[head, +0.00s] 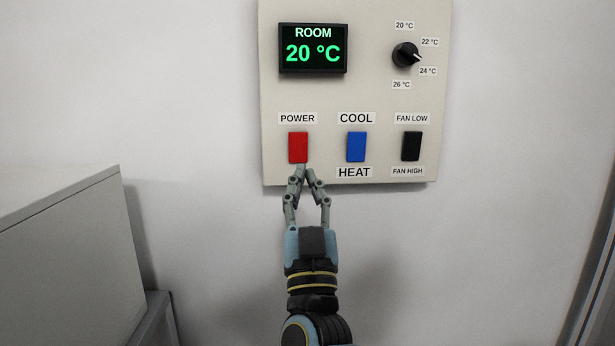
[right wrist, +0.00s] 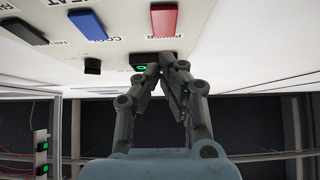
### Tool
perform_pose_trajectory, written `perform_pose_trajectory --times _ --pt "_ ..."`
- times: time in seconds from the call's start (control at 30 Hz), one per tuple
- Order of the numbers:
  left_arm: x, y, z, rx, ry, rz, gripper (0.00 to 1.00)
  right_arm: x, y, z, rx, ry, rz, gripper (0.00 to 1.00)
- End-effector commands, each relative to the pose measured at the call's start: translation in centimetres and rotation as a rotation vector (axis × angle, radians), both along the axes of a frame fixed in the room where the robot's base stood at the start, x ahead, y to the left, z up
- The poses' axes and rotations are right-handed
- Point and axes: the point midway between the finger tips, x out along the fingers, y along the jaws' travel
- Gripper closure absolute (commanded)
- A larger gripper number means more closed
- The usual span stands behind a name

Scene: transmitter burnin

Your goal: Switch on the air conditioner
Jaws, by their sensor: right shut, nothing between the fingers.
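A pale control panel (head: 352,95) is on the wall. Its red POWER switch (head: 298,147) is at the lower left; it also shows in the right wrist view (right wrist: 165,20). My right gripper (head: 304,169) is shut and empty. In the head view its fingertips are just below the red switch, over the panel's lower part; I cannot tell whether they touch. In the right wrist view the closed fingertips (right wrist: 162,63) appear apart from the red switch. The display (head: 313,49) is lit and reads ROOM 20 °C. My left gripper is in neither view.
A blue COOL/HEAT switch (head: 356,147) and a black fan switch (head: 411,146) are right of the red one. A black temperature knob (head: 405,55) is above them. A grey cabinet (head: 70,265) stands at lower left. The wall around the panel is clear.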

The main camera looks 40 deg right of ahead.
Motion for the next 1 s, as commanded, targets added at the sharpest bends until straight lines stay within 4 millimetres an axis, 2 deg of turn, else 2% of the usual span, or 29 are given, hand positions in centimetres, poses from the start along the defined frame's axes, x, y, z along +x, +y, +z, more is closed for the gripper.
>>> perform_pose_trajectory --times 0.13,0.33,0.5,1.0 --pt "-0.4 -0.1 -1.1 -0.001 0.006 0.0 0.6 -1.1 0.7 -2.1 0.001 0.003 0.001 1.0" --pt "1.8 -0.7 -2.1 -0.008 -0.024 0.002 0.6 -3.0 1.8 -4.9 0.001 0.004 0.0 1.0" --pt "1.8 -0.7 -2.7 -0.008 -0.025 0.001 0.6 -4.1 2.4 -6.4 0.001 0.002 0.0 1.0" --pt "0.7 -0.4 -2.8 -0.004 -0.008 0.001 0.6 -4.4 2.7 -6.7 0.0 0.0 0.001 1.0"
